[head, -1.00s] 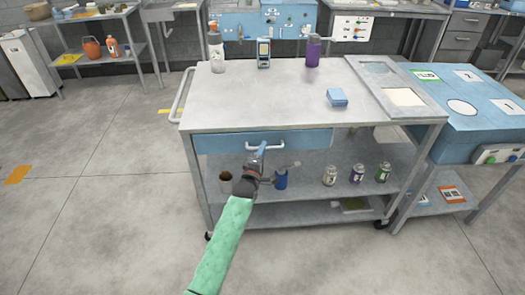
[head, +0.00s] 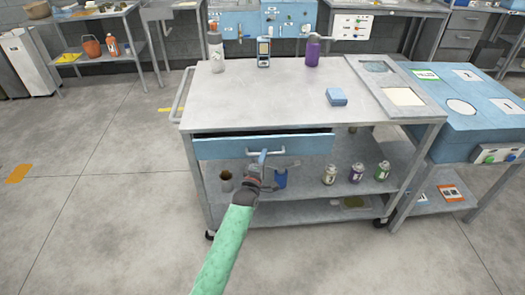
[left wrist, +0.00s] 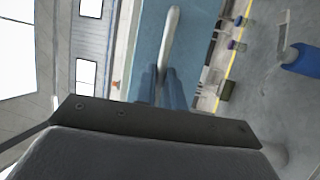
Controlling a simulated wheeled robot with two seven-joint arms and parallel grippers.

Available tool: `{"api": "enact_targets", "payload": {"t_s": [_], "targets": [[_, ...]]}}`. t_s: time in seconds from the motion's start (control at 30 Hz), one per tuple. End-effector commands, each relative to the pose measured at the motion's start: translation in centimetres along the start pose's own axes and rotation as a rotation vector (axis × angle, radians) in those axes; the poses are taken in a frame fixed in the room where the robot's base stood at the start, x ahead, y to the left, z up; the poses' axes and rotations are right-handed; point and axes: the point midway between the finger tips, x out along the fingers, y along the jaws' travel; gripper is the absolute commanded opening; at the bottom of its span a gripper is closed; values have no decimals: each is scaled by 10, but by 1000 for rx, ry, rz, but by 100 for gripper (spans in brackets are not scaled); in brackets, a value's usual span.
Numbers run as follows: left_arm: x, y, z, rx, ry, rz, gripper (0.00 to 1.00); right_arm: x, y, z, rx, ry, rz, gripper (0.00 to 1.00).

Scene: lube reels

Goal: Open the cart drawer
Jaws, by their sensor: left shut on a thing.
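The grey cart (head: 265,105) stands in front of me with its blue drawer (head: 220,149) under the top. The drawer is pulled out a little, and a dark gap shows above its front. My left gripper (head: 262,160) is at the white bar handle in the middle of the drawer front. In the left wrist view the gripper's fingers (left wrist: 163,88) are shut on the handle (left wrist: 170,40), against the blue drawer front (left wrist: 150,25). My right gripper is not in view.
On the cart top are a spray bottle (head: 216,52), a handheld meter (head: 263,52), a purple bottle (head: 312,50) and a blue box (head: 337,97). Several small cans stand on the shelf below, with a blue one (head: 281,179) near my gripper. The floor before the cart is clear.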

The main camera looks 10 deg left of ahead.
Motion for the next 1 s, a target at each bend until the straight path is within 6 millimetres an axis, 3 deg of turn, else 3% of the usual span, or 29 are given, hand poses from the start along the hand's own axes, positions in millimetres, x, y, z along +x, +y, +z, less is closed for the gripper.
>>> {"api": "enact_targets", "payload": {"t_s": [0.3,0.5,0.8,1.0], "targets": [[-81,18,34,-3,0,-6,0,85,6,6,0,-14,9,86],[-134,28,55,-2,-1,-7,0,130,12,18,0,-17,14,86],[-193,39,80,0,-1,-4,0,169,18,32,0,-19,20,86],[-214,43,89,0,-1,-3,0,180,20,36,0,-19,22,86]]}}
